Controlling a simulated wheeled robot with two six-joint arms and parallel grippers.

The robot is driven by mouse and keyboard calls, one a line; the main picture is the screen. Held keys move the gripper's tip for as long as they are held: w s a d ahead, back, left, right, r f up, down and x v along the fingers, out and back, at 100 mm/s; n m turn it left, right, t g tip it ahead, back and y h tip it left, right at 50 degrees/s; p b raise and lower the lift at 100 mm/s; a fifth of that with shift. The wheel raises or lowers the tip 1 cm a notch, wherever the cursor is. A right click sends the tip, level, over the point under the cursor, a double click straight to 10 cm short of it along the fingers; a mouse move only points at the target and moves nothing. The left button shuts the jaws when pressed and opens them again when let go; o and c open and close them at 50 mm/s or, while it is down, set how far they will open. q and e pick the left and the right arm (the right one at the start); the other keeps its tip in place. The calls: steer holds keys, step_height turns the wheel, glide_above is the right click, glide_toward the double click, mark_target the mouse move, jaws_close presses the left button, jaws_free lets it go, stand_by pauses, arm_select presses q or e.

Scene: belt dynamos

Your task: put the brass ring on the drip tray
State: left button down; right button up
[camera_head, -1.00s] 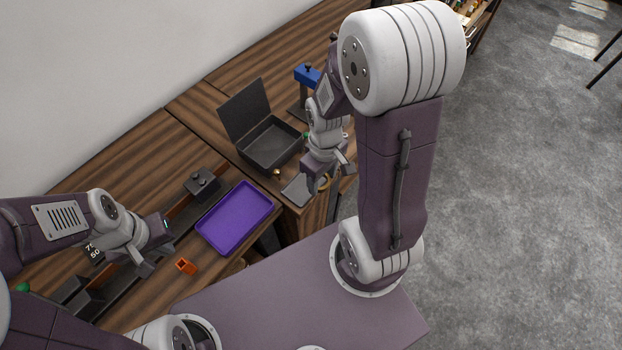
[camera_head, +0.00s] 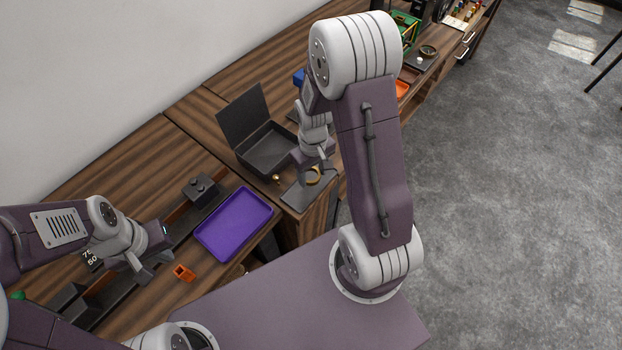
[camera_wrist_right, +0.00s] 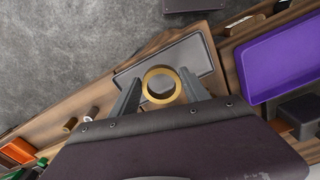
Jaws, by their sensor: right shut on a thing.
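The brass ring (camera_head: 313,176) is held in my right gripper (camera_head: 315,178), at the right edge of the workbench. In the right wrist view the ring (camera_wrist_right: 160,86) sits between the two fingers of my right gripper (camera_wrist_right: 160,92), which is shut on it. The drip tray (camera_head: 296,198) is a flat dark grey tray just below the ring. In the right wrist view the drip tray (camera_wrist_right: 190,50) lies behind the ring, partly covered by it and the fingers. Whether the ring touches the tray cannot be told. My left gripper (camera_head: 143,268) hangs over the left bench, its opening unclear.
A purple tray (camera_head: 234,223) lies left of the drip tray. A black open-lidded box (camera_head: 262,152) stands behind the drip tray, with a small brass piece (camera_head: 276,179) nearby. An orange part (camera_head: 184,272) and a dark block (camera_head: 200,188) lie around the purple tray.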

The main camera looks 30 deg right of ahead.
steer(key=shift+w+a+f, duration=0.1)
steer(key=shift+w+f, duration=0.05)
steer(key=shift+w, duration=0.1)
steer(key=f, duration=0.3)
steer(key=shift+s+f, duration=0.2)
steer(key=shift+f, duration=0.15)
steer(key=shift+w+f, duration=0.2)
steer(key=shift+s+f, duration=0.1)
steer(key=shift+s, duration=0.05)
steer(key=o, duration=1.5)
step_height(320, 180, up, 12)
steer(key=shift+m+t, duration=0.6)
steer(key=shift+m, duration=0.2)
steer(key=s+a, duration=0.1)
steer(key=s, duration=0.1)
steer(key=s+a, duration=0.2)
steer(key=s, duration=0.1)
steer(key=s+a, duration=0.2)
steer(key=shift+s+r, duration=0.15)
steer(key=shift+r, duration=0.2)
